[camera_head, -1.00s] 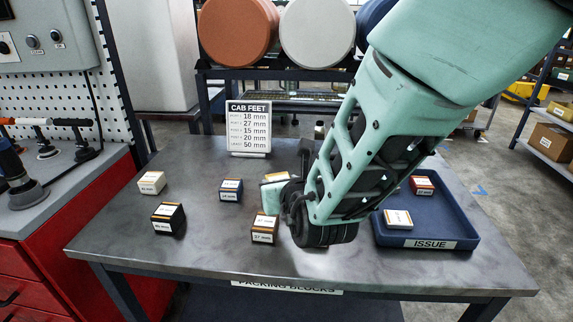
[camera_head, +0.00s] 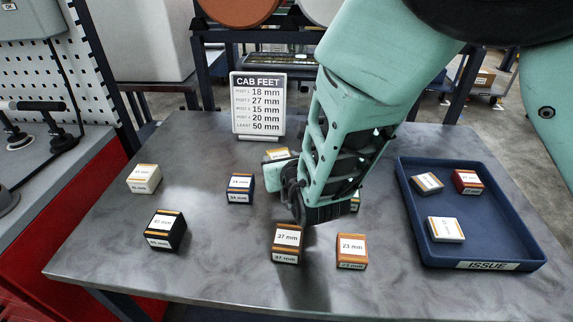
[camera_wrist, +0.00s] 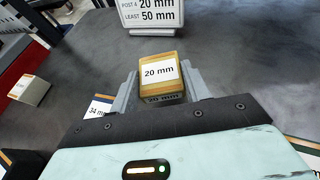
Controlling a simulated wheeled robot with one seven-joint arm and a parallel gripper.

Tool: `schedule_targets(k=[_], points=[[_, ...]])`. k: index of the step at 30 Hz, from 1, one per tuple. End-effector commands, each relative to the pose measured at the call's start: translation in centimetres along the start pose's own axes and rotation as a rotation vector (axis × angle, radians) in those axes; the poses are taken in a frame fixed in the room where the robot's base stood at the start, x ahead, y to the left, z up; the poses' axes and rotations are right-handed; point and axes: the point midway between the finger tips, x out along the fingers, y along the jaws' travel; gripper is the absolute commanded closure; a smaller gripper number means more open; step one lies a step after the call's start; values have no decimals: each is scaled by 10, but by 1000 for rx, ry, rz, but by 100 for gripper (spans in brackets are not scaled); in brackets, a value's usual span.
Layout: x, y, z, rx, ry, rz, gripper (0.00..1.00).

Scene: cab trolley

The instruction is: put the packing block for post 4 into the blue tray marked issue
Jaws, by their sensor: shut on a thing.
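My gripper (camera_wrist: 160,88) is shut on a tan block labelled 20 mm (camera_wrist: 160,72), which sits between the two fingers in the wrist view. In the head view the block's top (camera_head: 278,153) shows just beyond my gripper (camera_head: 277,163), partly hidden by it. Whether it touches the table is hard to tell. The sign CAB FEET (camera_head: 258,104) stands behind and lists post 4 as 20 mm, with LEAST 50 mm below. The blue tray marked ISSUE (camera_head: 408,215) is at the right of the table and holds a tan, a red and a white block.
Blocks labelled 37 mm (camera_head: 288,242) and 23 mm (camera_head: 352,250) stand at the front. A blue-sided block (camera_head: 240,188), a black one (camera_head: 166,230) and a cream one (camera_head: 144,178) stand left. Another block (camera_head: 355,202) is mostly hidden behind my arm.

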Motion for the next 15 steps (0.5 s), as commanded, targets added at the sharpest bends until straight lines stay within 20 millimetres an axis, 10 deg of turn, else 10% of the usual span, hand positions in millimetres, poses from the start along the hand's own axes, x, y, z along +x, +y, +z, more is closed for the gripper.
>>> schedule_targets(k=[15], points=[[16,0,-37,0,-1,1,76]])
